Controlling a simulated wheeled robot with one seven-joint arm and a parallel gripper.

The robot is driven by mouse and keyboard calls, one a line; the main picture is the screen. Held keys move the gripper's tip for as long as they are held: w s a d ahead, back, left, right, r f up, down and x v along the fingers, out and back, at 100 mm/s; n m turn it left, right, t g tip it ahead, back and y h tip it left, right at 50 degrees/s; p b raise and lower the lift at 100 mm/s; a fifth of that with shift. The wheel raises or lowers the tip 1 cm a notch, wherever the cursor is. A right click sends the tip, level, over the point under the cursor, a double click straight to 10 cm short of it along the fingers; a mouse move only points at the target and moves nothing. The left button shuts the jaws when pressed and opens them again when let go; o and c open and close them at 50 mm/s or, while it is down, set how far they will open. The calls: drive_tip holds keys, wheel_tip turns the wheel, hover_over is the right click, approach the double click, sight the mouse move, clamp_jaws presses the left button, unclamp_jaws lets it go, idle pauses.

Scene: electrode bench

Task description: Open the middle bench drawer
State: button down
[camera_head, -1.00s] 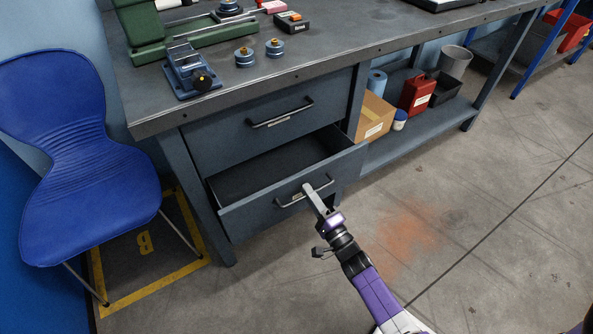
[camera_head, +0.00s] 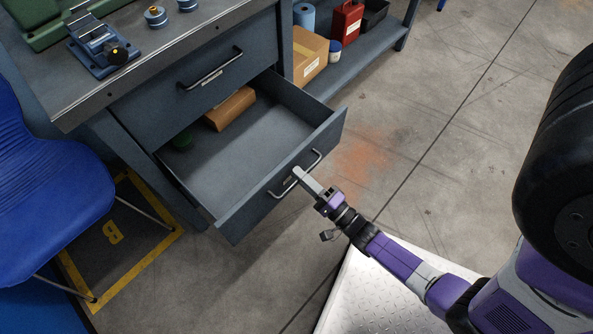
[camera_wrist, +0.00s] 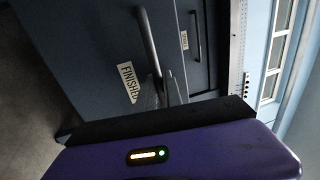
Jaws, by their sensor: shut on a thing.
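The lower of the bench's two visible drawers (camera_head: 240,222) is pulled well out. My gripper (camera_head: 297,174) is shut on this drawer's bar handle (camera_head: 318,158). In the wrist view, my gripper's fingers (camera_wrist: 163,92) close around the handle (camera_wrist: 149,42), beside a label (camera_wrist: 129,82) reading "FINISHED" as far as I can read it. The upper drawer (camera_head: 180,100) is closed, with its own handle (camera_head: 211,70).
A blue chair (camera_head: 55,185) stands left of the bench, by a yellow floor marking (camera_head: 130,272). A cardboard box (camera_head: 309,58) and a red container (camera_head: 346,20) sit on the low shelf. Floor right of the drawer is clear.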

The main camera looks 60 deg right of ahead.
drive_tip(key=c, duration=1.8)
unclamp_jaws()
drive_tip(key=shift+o, duration=0.2)
drive_tip(key=shift+s, duration=0.1)
drive_tip(key=v, duration=0.7)
drive_tip(key=shift+s, duration=0.35)
drive_tip(key=shift+a+f, duration=0.1)
